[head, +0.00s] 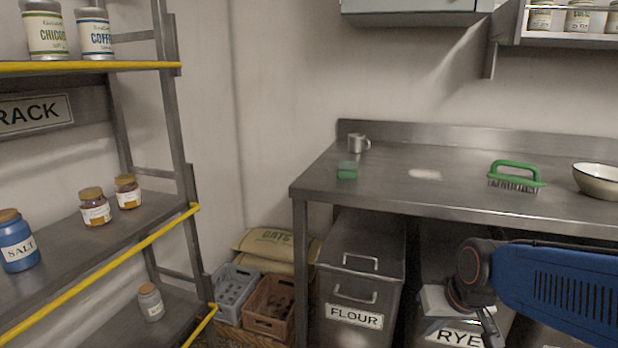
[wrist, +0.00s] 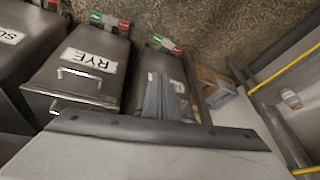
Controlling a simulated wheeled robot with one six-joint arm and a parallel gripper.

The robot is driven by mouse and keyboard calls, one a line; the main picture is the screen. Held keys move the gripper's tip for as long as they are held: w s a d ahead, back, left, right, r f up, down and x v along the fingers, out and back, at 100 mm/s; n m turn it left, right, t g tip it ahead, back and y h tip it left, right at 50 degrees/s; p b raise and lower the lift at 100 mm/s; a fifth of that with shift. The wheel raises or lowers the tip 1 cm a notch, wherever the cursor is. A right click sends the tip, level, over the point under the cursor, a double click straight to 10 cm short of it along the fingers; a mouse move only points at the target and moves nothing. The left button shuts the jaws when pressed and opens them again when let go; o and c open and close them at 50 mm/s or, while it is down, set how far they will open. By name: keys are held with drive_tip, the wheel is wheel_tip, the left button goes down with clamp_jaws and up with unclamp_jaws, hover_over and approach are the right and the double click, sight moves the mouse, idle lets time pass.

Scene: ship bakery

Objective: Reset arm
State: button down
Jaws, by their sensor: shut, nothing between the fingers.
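My gripper (wrist: 160,95) shows in the wrist view with its grey fingers together and nothing held between them. It is in front of the bins under the steel counter, with the rye bin (wrist: 92,68) to its left. In the head view my blue arm reaches in from the right edge, low in front of the counter (head: 430,203). The fingers cannot be made out clearly there.
A flour bin (head: 357,290) and the rye bin stand under the counter. A rack with yellow rails (head: 105,262) stands left, crates (head: 268,305) between.

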drive_tip(key=s+d+r, duration=0.1)
drive_tip(key=s+r, duration=0.1)
drive_tip(key=s, duration=0.3)
drive_tip(key=s+d+r+h, duration=0.1)
drive_tip(key=s+d+r, duration=0.1)
drive_tip(key=s, duration=0.4)
drive_tip(key=shift+s+r, duration=0.3)
drive_tip(key=c, duration=2.4)
unclamp_jaws()
drive_tip(key=shift+c, duration=0.2)
